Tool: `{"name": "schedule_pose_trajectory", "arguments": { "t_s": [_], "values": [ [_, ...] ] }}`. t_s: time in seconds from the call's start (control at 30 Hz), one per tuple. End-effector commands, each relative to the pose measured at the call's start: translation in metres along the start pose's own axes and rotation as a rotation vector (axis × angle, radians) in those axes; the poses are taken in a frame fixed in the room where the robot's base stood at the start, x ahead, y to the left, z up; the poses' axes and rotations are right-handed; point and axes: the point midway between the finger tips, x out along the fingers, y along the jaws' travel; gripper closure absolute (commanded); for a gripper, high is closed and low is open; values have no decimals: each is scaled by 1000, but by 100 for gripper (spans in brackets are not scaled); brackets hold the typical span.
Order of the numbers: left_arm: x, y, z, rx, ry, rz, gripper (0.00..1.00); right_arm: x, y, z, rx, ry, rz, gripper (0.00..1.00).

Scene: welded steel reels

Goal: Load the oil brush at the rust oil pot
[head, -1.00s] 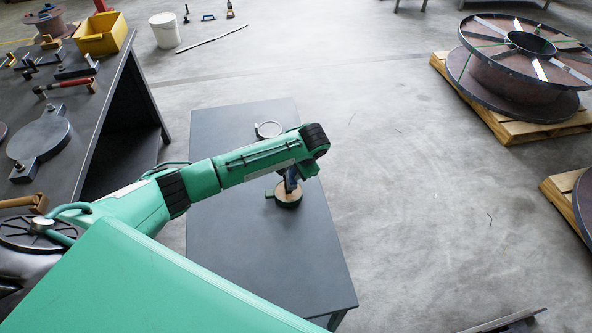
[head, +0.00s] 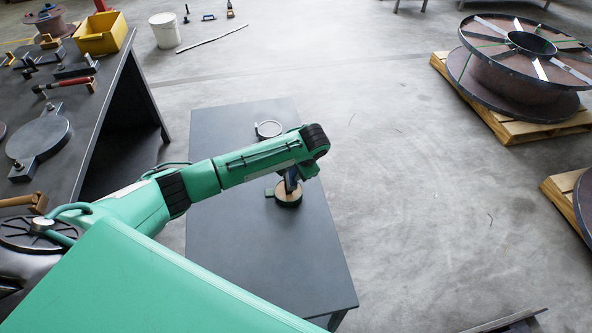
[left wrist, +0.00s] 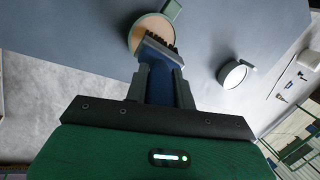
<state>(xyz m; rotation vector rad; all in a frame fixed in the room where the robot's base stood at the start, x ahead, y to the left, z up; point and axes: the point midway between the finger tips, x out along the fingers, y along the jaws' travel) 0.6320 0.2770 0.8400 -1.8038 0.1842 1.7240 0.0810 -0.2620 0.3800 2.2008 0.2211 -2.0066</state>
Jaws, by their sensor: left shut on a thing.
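My left gripper (left wrist: 161,82) is shut on the blue handle of the oil brush (left wrist: 158,88), and its dark bristles point away from the fingers. The rust oil pot (left wrist: 150,24), round with tan-brown contents and a green side handle, lies just beyond the bristles. The bristles overlap the pot's near side in the left wrist view; I cannot tell whether they touch the oil. In the head view the pot (head: 288,199) stands on the dark table, with the brush (head: 290,182) over it, mostly hidden by my left arm. My right gripper is not in view.
A second round, pale-centred vessel (head: 268,130) stands farther back on the dark table (head: 260,260). The table's front half is clear. A workbench (head: 100,110) with tools and a yellow bin (head: 102,36) stands left. Steel reels (head: 520,70) on pallets are at right.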

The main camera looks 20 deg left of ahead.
Motion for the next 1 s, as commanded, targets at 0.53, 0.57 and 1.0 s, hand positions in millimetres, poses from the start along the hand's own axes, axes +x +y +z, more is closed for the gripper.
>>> {"name": "schedule_pose_trajectory", "arguments": {
  "t_s": [0.53,0.57,1.0],
  "values": [
    [6,2,-1,0,0,0,98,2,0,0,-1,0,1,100],
    [7,2,-1,0,0,0,98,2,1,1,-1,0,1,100],
    [8,3,-1,0,0,0,98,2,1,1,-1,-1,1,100]
  ]
}}
